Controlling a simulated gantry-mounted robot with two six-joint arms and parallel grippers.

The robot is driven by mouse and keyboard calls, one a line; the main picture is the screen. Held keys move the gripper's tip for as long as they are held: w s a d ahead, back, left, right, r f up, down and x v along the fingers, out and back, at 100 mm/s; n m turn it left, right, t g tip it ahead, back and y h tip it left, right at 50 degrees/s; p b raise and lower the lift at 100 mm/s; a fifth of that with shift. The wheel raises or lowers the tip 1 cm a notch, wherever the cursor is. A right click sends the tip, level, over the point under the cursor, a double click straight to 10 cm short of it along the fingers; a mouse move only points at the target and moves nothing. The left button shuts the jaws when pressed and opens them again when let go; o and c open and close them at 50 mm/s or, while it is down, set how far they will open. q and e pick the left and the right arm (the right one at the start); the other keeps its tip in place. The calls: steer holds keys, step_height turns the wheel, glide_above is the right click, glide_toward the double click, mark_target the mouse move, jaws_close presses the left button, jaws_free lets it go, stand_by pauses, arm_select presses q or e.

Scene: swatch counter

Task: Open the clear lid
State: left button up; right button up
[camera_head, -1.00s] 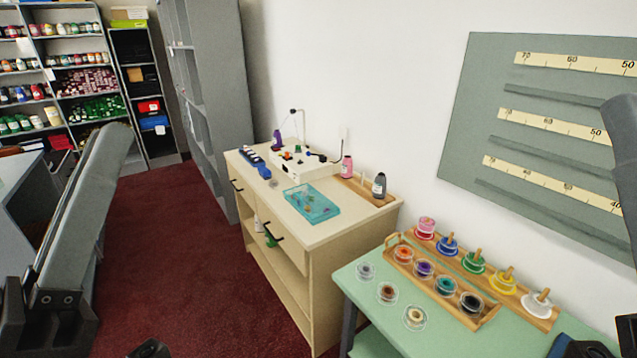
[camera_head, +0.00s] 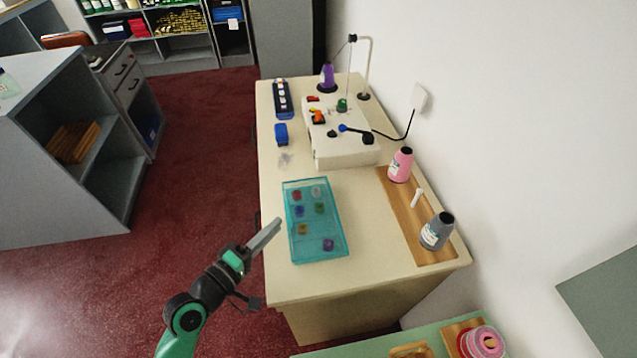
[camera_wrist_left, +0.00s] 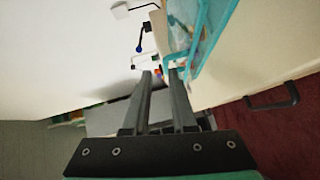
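A teal see-through box (camera_head: 290,248) lies on the cream cabinet top, with several small coloured bobbins showing inside. Its clear lid is hard to tell from the box, but it appears to lie flat over it. My left gripper (camera_head: 276,226) is just left of the box's left side, above the cabinet's front edge. In the left wrist view, the two fingers of my left gripper (camera_wrist_left: 160,72) are apart with nothing between them, and the teal box (camera_wrist_left: 203,38) shows close beside the fingertips. I cannot tell whether they touch. My right gripper is out of view.
A white sewing machine (camera_head: 342,150) stands behind the box. A wooden board (camera_head: 408,222) with a pink bottle (camera_head: 400,165) and a grey bottle (camera_head: 437,231) is to the right. A blue item (camera_head: 281,134) lies farther back. The cabinet top (camera_head: 350,275) in front is clear.

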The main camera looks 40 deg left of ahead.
mark_target(298, 210)
arm_select(q)
steer(key=shift+s+a+f, duration=0.2)
steer(key=shift+s+f, duration=0.05)
steer(key=shift+s, duration=0.3)
steer(key=shift+s+a+f, duration=0.15)
steer(key=shift+s+f, duration=0.05)
steer(key=shift+s, duration=0.35)
steer(key=shift+d, duration=0.1)
steer(key=w+b, duration=0.1)
steer(key=w, duration=0.7)
steer(key=w+f+b, duration=0.1)
steer(key=w, duration=0.3)
steer(key=shift+w+a+b, duration=0.2)
steer(key=shift+a+b, duration=0.15)
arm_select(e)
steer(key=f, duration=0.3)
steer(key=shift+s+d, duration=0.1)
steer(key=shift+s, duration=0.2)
arm_select(q)
jaws_close()
